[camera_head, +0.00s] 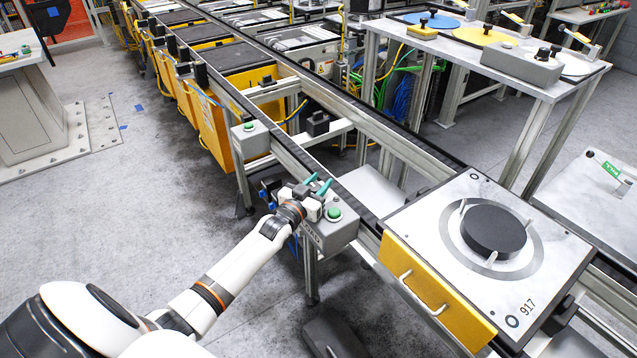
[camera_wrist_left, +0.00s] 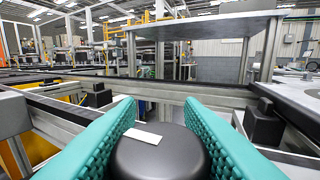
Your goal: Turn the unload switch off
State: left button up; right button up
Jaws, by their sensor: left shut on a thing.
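My left gripper (camera_head: 318,186) is at the grey control box (camera_head: 340,233) beside the conveyor. A green button (camera_head: 334,213) shows on the box, just right of the gripper. In the left wrist view, the teal fingers of my left gripper (camera_wrist_left: 160,120) stand on both sides of a round black switch knob (camera_wrist_left: 158,158) and are shut on it. The knob has a white mark on its top, pointing slightly right of straight across. In the head view the knob is hidden by the gripper. My right gripper is not in view.
A pallet (camera_head: 460,225) marked 917, with a yellow front and a black disc, sits on the conveyor (camera_head: 400,140) to the right. Another grey box with a green button (camera_head: 249,127) stands farther up the line. Open floor (camera_head: 130,220) lies at left.

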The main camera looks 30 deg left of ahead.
pick_arm(q)
jog(key=o, duration=0.9)
jog(key=shift+o, duration=0.2)
jog(key=s+b, duration=0.1)
jog(key=s, duration=1.1)
jog(key=shift+d, duration=0.1)
